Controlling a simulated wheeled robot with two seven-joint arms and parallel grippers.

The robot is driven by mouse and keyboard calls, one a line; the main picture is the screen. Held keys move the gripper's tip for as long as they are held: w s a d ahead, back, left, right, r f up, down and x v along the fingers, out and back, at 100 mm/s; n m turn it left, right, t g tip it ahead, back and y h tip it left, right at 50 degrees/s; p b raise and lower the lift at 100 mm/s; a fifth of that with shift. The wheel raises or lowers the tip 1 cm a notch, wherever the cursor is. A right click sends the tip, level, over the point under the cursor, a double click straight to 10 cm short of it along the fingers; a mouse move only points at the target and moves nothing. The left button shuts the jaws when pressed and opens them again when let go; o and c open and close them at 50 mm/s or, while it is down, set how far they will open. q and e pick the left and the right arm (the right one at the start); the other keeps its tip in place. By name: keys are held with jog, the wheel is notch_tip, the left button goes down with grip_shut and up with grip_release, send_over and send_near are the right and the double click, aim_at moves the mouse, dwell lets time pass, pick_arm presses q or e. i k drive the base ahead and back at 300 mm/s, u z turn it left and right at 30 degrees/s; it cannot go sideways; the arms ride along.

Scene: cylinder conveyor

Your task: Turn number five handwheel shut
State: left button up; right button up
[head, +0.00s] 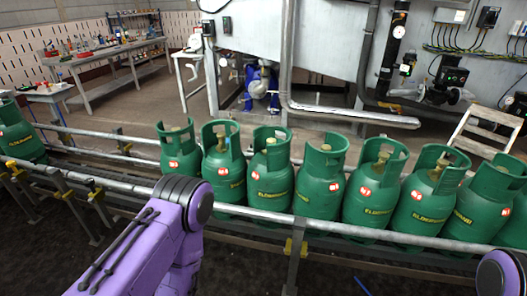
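A row of green gas cylinders stands upright on the conveyor, each with an open collar around a brass valve and a red number label. The labels are too small to read surely, so I cannot tell which is number five. Cylinders in the row include the leftmost (181,160), one in the middle (320,185) and one toward the right (424,208). Valve tops show inside several collars; handwheel positions cannot be made out. My purple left arm enters from the bottom left in front of the conveyor. A piece of my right arm shows at the bottom right. Neither gripper is visible.
A metal rail (270,215) runs along the conveyor's front, before the cylinders. Another green cylinder (20,140) stands apart at the far left.

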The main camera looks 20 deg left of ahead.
aim_at(271, 141)
jog(key=z, duration=0.05)
jog(key=k, duration=0.65)
jog(key=u, duration=0.6)
jog(key=i, duration=1.65)
jog(key=z, duration=0.8)
